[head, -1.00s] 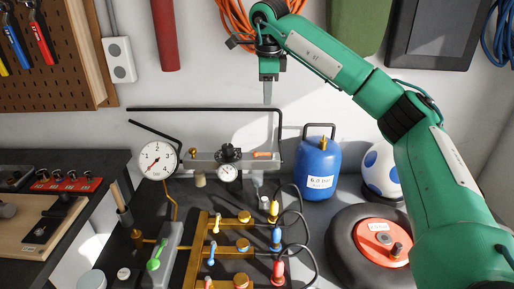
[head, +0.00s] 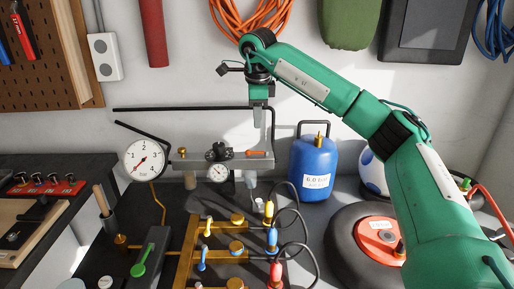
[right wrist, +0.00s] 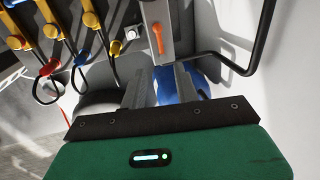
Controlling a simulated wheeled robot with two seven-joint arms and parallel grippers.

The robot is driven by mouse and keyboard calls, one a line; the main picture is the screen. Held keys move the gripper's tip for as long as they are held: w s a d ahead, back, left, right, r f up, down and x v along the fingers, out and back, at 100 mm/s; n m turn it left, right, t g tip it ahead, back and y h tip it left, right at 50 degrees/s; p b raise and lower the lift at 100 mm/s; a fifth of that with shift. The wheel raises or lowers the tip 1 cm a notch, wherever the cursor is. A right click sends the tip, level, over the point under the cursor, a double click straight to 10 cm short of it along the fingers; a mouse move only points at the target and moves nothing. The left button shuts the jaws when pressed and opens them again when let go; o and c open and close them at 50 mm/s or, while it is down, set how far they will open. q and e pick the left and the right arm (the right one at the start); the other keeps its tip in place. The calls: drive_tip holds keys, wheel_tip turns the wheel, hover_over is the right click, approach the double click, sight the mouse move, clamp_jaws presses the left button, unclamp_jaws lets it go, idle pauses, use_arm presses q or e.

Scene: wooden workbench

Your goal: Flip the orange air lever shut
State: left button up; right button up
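The orange air lever (head: 259,153) lies along the right end of a grey bar (head: 185,163) on the bench fixture. It also shows in the right wrist view (right wrist: 157,38), lying lengthwise on the grey bar, just beyond my fingers. My right gripper (head: 263,128) points down from above, with its fingers close above or in front of the lever. In the right wrist view my right gripper (right wrist: 165,84) is open, with a clear gap and nothing between the fingertips. I cannot tell whether a finger touches the lever. My left gripper is out of view.
A black bent tube (head: 190,109) runs behind the fingers; it also shows in the wrist view (right wrist: 245,65). A blue tank (head: 314,167) stands to the right. A gauge (head: 144,160) is at the left. Brass manifolds with coloured hose plugs (head: 237,248) fill the front.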

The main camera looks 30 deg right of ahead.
sight(257, 157)
drive_tip(key=f, duration=0.3)
drive_tip(key=w+d+f, duration=0.1)
drive_tip(key=f, duration=0.7)
drive_tip(key=shift+w+d, duration=0.15)
drive_tip(key=shift+w, duration=0.25)
clamp_jaws()
